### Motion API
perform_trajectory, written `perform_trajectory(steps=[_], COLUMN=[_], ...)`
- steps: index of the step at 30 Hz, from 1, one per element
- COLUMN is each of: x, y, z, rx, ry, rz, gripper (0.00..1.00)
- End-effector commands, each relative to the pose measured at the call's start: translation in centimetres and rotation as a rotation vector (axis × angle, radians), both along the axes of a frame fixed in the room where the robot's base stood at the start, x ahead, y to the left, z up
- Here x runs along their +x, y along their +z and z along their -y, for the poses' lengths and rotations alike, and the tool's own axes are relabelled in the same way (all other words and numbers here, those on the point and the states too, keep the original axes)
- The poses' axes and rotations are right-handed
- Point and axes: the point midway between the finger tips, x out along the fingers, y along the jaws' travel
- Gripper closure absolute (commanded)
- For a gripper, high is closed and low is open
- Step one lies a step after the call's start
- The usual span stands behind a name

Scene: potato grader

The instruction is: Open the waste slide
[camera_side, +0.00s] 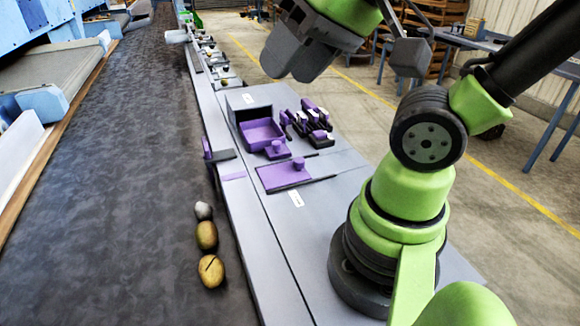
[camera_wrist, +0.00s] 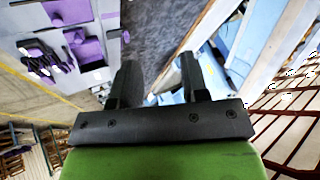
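A flat purple slide plate with a round knob (camera_side: 284,176) lies on the grey bench top, with a small white label beside it that is too small to read. It looks like the waste slide, but I cannot confirm that. In the wrist view a purple plate (camera_wrist: 68,11) shows at the upper left. My gripper (camera_side: 291,72) is high above the bench, beyond the purple parts, and touches nothing. In the wrist view its two dark fingers (camera_wrist: 160,80) stand wide apart with nothing between them.
A purple drawer (camera_side: 262,134) stands open from a grey box, with several purple-and-black pieces (camera_side: 308,120) to its right. A purple flap (camera_side: 207,149) stands at the belt edge. Three potatoes (camera_side: 206,236) lie on the dark belt (camera_side: 120,200). The front bench top is clear.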

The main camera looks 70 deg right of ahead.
Motion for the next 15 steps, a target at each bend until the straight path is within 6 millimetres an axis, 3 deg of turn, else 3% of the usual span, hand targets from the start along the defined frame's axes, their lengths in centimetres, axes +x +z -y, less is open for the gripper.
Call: perform_trajectory(steps=[2,8,15], x=[1.4,6.1,9.2], y=[-0.4,-3.0,-9.4], z=[1.1,6.1,14.1], rx=[0.008,0.051,0.123], ry=[-0.079,-0.384,-0.757], rz=[-0.052,-0.227,-0.429], gripper=[0.43,0.43,0.43])
